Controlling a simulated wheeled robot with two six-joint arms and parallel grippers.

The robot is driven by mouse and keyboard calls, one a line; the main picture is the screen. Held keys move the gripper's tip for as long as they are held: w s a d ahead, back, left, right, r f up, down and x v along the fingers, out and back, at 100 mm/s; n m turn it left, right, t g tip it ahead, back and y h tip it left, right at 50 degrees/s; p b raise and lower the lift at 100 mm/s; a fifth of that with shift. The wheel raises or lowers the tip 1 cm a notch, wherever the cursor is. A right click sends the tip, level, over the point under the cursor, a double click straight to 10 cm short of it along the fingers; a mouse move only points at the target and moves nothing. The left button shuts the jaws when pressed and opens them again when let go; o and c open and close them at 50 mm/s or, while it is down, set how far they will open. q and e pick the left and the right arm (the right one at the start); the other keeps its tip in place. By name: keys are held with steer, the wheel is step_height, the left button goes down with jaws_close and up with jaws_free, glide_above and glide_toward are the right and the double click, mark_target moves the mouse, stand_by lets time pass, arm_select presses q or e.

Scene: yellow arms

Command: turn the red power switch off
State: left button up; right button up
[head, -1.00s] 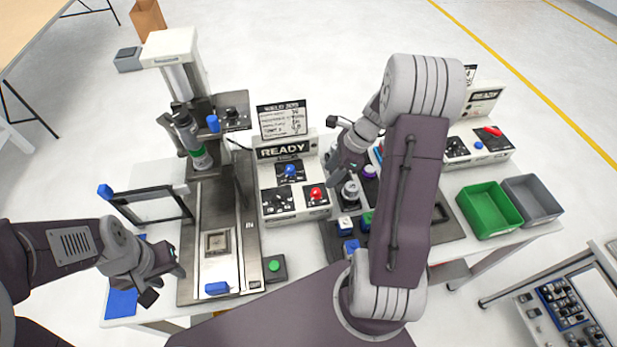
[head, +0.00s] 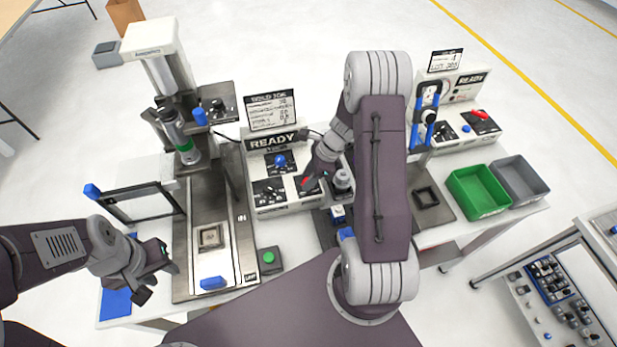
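A red switch (head: 305,182) sits on the lower right plate of the middle white control box (head: 283,208), which has a READY display. Only a bit of its red shows, because my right gripper (head: 309,184) is over it. I cannot tell whether the fingers touch the switch or how far they are apart. Another red switch (head: 480,114) lies on the right control box (head: 459,145), clear of both grippers. My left gripper (head: 158,281) is open and empty above the left front of the table, over a blue mat (head: 116,304).
A press-like machine (head: 165,70) stands left of the middle box. A green bin (head: 478,192) and a grey bin (head: 519,179) stand at the right. My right arm hides part of the table.

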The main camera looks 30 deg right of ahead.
jaws_close()
steer(key=shift+r, duration=0.1)
steer(key=n+g+p, duration=0.1)
steer(key=n, duration=0.1)
steer(key=shift+n+p, duration=0.35)
steer(key=shift+n, duration=0.05)
steer(key=n+g+p, duration=0.1)
steer(key=n, duration=0.2)
steer(key=shift+w+n, duration=0.15)
steer(key=shift+n, duration=0.15)
steer(key=n+g, duration=0.2)
steer(key=n, duration=0.3)
steer(key=shift+w, duration=0.15)
steer(key=n+g+h, duration=0.1)
steer(key=n, duration=0.2)
steer(key=n+g+h, duration=0.1)
steer(key=n, duration=0.2)
steer(key=shift+w+b, duration=0.1)
steer(key=shift+b, duration=0.25)
steer(key=shift+n, duration=0.4)
